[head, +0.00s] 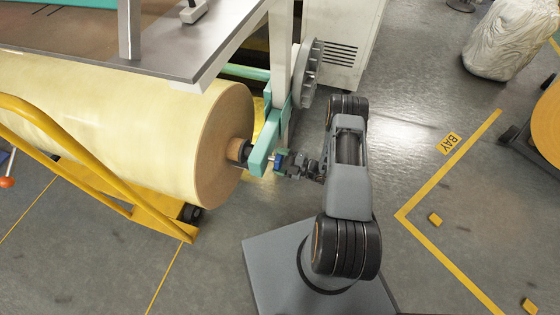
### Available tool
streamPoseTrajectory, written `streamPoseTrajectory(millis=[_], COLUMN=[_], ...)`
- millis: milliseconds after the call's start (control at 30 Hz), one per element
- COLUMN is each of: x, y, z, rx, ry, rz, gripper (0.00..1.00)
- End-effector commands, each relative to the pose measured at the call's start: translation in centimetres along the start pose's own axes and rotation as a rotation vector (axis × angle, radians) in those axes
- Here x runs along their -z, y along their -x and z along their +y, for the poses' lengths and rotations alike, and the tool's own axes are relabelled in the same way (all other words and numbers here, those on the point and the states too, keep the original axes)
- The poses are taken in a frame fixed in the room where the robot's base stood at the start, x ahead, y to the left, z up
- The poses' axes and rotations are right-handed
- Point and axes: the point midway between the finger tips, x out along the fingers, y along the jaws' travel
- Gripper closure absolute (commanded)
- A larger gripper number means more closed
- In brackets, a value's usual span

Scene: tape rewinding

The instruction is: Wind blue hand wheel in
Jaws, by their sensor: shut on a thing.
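The blue hand wheel (281,158) shows as a small blue piece at the end of the teal bracket (261,153), beside the end of the big roll's shaft. My gripper (288,166) is at the wheel, coming from the right, and is shut on it. The gripper's jaws are small in this view and partly hide the wheel. The large yellowish tape roll (150,125) lies to the left, with its brown core (238,150) facing the bracket.
A grey table top (215,55) overhangs the roll. A yellow tubular cart frame (105,180) runs under and in front of the roll. A grey notched wheel (308,73) stands on the machine above the gripper. Open floor (420,240) lies to the right.

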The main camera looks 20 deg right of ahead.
Motion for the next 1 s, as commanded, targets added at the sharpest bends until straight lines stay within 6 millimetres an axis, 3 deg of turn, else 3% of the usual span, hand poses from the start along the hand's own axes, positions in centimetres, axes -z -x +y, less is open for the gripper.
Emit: streamPoseTrajectory(millis=[267, 300, 500, 767, 1000], x=[0.0, 0.0, 0.0, 0.0, 0.0], y=[0.0, 0.0, 0.0, 0.3, 3.7], z=[-0.1, -0.1, 0.0, 0.0, 0.2], rx=[0.001, 0.001, 0.001, 0.000, -0.003], ry=[-0.001, -0.001, 0.000, 0.000, -0.001], rz=[0.000, 0.000, 0.000, -0.001, -0.006], gripper=[0.43, 0.17, 0.00, 0.00, 0.00])
